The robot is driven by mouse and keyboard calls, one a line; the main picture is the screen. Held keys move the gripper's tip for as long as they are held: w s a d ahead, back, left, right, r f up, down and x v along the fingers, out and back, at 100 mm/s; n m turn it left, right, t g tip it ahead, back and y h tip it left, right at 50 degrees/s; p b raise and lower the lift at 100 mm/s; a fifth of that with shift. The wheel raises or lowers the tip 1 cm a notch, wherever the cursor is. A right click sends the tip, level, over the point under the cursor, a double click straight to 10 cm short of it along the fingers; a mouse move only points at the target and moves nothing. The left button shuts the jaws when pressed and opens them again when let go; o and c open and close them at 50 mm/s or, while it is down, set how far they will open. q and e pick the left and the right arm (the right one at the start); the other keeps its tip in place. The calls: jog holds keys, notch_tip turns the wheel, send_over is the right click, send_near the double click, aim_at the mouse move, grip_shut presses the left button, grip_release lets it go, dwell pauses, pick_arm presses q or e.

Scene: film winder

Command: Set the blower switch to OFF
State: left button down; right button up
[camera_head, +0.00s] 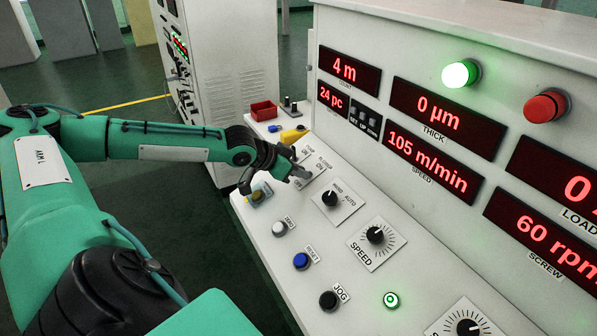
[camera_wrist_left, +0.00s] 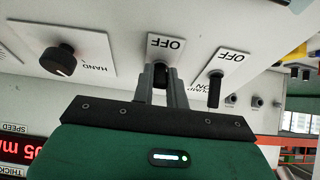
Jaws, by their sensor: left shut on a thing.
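My left gripper (camera_head: 299,172) is low over the sloping console, at a switch plate (camera_head: 319,163) whose label reads roughly BLOWER, with ON and OFF marks. In the left wrist view its fingers (camera_wrist_left: 163,78) are shut on the dark lever of the blower switch (camera_wrist_left: 161,70), just beside the OFF mark. The fingers hide most of the lever and the ON end of the plate. A similar switch lever (camera_wrist_left: 215,90), apparently labelled PUMP, stands free beside it, towards its ON mark. My right gripper is not in view.
Close by are the HAND/AUTO knob (camera_head: 330,198), the SPEED knob (camera_head: 376,235), a white button (camera_head: 279,229), a blue button (camera_head: 301,261) and the black JOG button (camera_head: 328,299). A red tray (camera_head: 263,110) and a yellow object (camera_head: 293,135) lie beyond. The display panel rises behind.

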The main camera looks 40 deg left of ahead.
pick_arm(q)
jog(key=c, duration=1.4)
grip_release()
jog(key=shift+s+a+r, duration=0.2)
jog(key=shift+s+r, duration=0.15)
jog(key=shift+s, duration=0.1)
jog(key=p+v, duration=0.3)
jog(key=v, duration=0.9)
jog(key=shift+s+r, duration=0.2)
